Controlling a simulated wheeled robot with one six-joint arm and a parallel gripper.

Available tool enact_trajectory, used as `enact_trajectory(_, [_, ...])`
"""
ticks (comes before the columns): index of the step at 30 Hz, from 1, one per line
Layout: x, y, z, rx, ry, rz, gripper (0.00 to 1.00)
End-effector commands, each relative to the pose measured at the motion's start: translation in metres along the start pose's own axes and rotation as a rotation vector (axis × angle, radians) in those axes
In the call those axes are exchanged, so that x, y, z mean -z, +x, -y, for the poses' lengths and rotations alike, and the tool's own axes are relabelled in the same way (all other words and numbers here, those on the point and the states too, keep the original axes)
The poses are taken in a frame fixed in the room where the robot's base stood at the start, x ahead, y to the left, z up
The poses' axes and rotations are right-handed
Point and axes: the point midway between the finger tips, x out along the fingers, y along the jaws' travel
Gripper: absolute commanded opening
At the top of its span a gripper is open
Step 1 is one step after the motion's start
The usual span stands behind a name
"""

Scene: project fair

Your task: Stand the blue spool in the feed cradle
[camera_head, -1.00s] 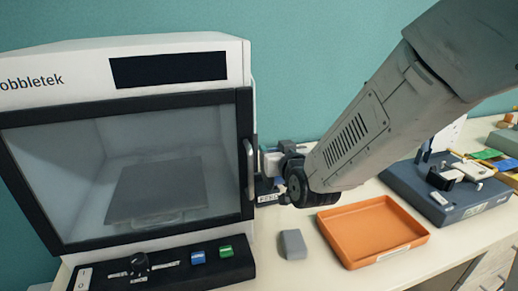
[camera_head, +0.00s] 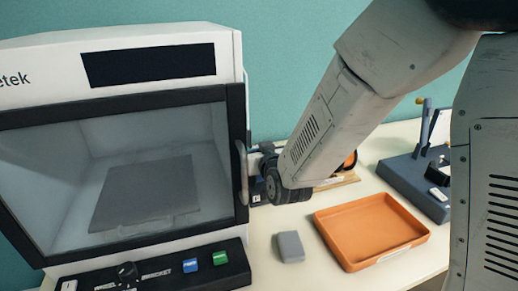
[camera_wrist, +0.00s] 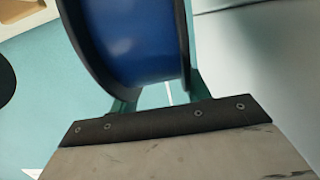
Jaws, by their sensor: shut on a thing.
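The blue spool (camera_wrist: 135,40) fills the top middle of the wrist view, its blue winding between dark flanges. My gripper (camera_wrist: 158,100) is shut on it, with green finger parts beside the flanges. In the head view my gripper (camera_head: 264,160) is beside the white machine's door handle, mostly hidden by my arm. A small dark blue piece with a white label (camera_head: 257,198) shows under it; I cannot tell whether it belongs to the feed cradle. I cannot clearly make out the cradle.
The white machine (camera_head: 120,42) with its door handle (camera_head: 242,172) stands close on the left. A grey block (camera_head: 290,246) and an orange tray (camera_head: 335,247) are in front. An orange round thing on a wooden base (camera_head: 338,181) is partly behind my arm. A blue-grey fixture (camera_head: 405,180) is at right.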

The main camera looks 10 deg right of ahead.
Motion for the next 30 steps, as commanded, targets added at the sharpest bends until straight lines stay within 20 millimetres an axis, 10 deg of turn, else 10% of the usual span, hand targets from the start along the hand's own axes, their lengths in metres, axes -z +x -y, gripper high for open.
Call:
enact_trajectory(13, [-0.012, 0.002, -0.002, -0.003, 0.001, 0.000, 0.00])
enact_trajectory(14, [-0.012, 0.002, -0.002, -0.003, 0.001, 0.001, 0.55])
enact_trajectory(16, [-0.011, 0.002, -0.002, -0.003, 0.001, 0.000, 0.69])
enact_trajectory(30, [0.002, -0.002, -0.003, -0.003, 0.001, -0.001, 0.69])
